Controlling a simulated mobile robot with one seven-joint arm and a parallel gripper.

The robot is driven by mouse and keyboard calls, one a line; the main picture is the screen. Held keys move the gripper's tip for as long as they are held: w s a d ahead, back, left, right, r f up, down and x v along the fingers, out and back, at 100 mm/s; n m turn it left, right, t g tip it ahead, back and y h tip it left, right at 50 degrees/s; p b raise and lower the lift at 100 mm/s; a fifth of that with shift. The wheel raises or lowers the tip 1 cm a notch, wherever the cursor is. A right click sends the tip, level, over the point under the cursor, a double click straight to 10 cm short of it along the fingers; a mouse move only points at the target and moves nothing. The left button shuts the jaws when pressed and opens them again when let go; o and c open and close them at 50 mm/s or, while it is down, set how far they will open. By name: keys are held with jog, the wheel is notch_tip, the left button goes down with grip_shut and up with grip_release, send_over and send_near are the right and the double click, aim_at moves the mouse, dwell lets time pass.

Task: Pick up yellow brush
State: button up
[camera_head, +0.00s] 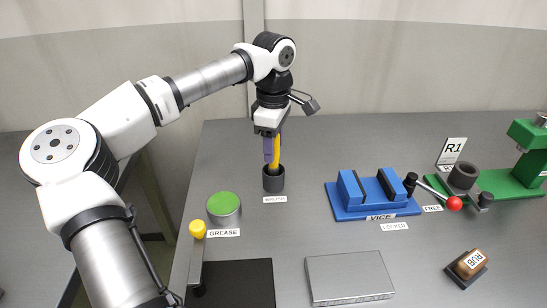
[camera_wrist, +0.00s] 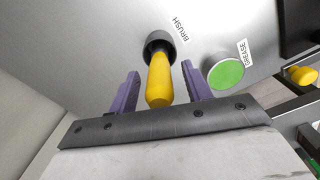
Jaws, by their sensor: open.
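The yellow brush (camera_head: 275,152) stands upright in a dark round holder (camera_head: 273,182) on the grey bench. In the wrist view the brush (camera_wrist: 159,80) has its yellow handle pointing toward my gripper, and the dark holder (camera_wrist: 159,40) surrounds its far end. My gripper (camera_head: 270,150) is above the holder with its purple fingers pointing down. In the wrist view my gripper (camera_wrist: 160,85) is open, with one finger on each side of the yellow handle and gaps visible on both sides. The brush's lower end is hidden in the holder.
A green-topped grease tin (camera_head: 224,205) stands left of the holder, with a yellow knob (camera_head: 198,229) in front. A blue vice (camera_head: 371,195) is to the right, then a red-knobbed lever (camera_head: 453,203). A metal block (camera_head: 348,277) lies in front, a brown rub block (camera_head: 470,264) at front right.

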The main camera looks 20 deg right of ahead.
jog(key=shift+f, duration=0.3)
jog(key=c, duration=1.1)
jog(key=shift+o, duration=0.2)
jog(key=shift+r, duration=0.1)
